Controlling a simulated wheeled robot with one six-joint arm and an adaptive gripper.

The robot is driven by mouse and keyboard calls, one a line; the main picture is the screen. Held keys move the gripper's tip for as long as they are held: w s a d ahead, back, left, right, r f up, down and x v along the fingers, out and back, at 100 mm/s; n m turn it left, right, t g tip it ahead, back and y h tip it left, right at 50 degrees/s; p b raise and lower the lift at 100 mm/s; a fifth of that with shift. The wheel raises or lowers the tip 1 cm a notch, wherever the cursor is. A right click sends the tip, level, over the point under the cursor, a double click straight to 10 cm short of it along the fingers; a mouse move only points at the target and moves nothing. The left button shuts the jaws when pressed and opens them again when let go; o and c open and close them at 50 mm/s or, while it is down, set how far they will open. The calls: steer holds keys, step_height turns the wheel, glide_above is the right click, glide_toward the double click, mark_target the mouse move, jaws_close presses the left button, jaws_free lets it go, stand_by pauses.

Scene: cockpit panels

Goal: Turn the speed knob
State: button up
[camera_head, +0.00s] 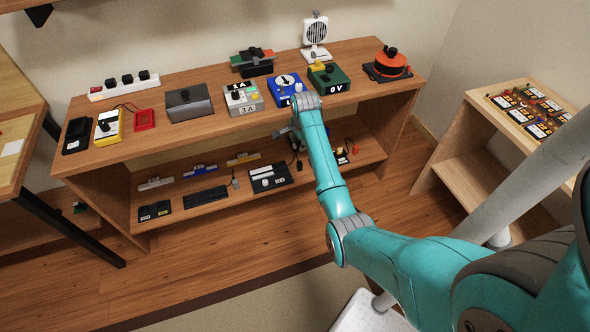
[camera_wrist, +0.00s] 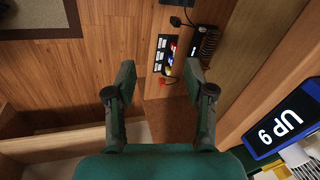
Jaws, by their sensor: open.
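I cannot tell which control is the speed knob, as no label naming it is readable. My gripper (camera_wrist: 158,78) is open and empty in the wrist view. In the head view my wrist is in front of the blue box and partly hides it. A blue-edged display reading "UP 9" (camera_wrist: 285,122) is at the wrist view's right.
A small white fan (camera_head: 316,36) stands at the back of the wooden bench (camera_head: 225,76). A power strip (camera_head: 124,86) and a dark grey box (camera_head: 188,103) are further left. The lower shelf (camera_head: 210,206) holds several small devices. A side table (camera_head: 480,108) stands right.

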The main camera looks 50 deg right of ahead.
steer(key=s+a+f+n+t, duration=0.1)
steer(key=s+a+f+n, duration=0.1)
steer(key=a+f, duration=0.4)
steer(key=shift+s+a+f+n+h, duration=0.3)
steer(key=shift+s+a+f, duration=0.05)
steer(key=shift+s+a, duration=0.35)
stand_by(0.4)
